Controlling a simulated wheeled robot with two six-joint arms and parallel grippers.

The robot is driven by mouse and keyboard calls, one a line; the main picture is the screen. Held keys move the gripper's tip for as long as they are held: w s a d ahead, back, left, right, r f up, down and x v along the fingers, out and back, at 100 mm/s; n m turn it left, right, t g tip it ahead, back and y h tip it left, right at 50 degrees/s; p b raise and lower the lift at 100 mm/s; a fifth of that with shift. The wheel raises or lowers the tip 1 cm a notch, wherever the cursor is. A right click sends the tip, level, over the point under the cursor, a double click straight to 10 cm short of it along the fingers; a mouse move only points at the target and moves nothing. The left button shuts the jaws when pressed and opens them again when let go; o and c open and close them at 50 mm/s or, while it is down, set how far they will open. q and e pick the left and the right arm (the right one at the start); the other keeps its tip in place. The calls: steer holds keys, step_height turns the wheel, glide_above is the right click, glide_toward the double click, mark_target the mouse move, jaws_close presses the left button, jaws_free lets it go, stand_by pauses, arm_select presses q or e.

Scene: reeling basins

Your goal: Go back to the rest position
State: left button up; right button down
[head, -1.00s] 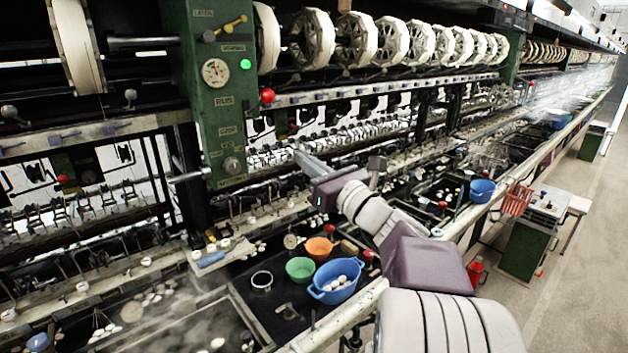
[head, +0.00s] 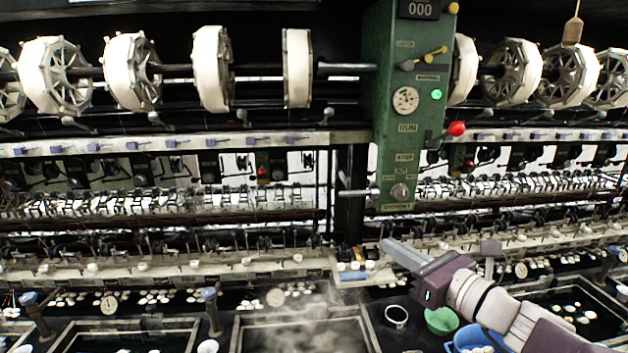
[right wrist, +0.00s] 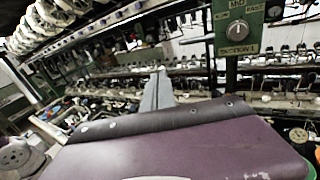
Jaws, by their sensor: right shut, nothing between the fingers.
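My right gripper (head: 391,246) comes in from the lower right in the head view. In the right wrist view the shut fingers (right wrist: 158,85) stick out past my purple wrist housing, apart from the machine behind. My left gripper is not in view.
Below my right arm are a green bowl (head: 441,320), a blue basin (head: 470,337) and a metal ring (head: 396,315). A steaming basin (head: 240,333) lies at lower middle. The reeling frame with white reels (head: 211,70) runs across the back.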

steer(key=s+a+f+n+g+y, duration=0.1)
steer(key=s+a+f+n+g, duration=0.1)
steer(key=a+f+n+g, duration=0.25)
steer(key=s+a+f+n+g, duration=0.1)
steer(key=s+a+f+g, duration=0.2)
steer(key=a+f, duration=0.4)
steer(key=s+f+n+g+h, duration=0.3)
steer(key=s+f+n+g, duration=0.3)
steer(key=s+f+n, duration=0.5)
steer(key=s+d+f+n+h, duration=0.1)
steer(key=d+f+n+h, duration=0.6)
steer(key=d+f+n, duration=0.3)
steer(key=d+n, duration=0.2)
steer(key=n, duration=0.1)
steer(key=shift+s+f, duration=0.3)
steer(key=shift+f, duration=0.05)
steer(key=shift+n+g, duration=0.25)
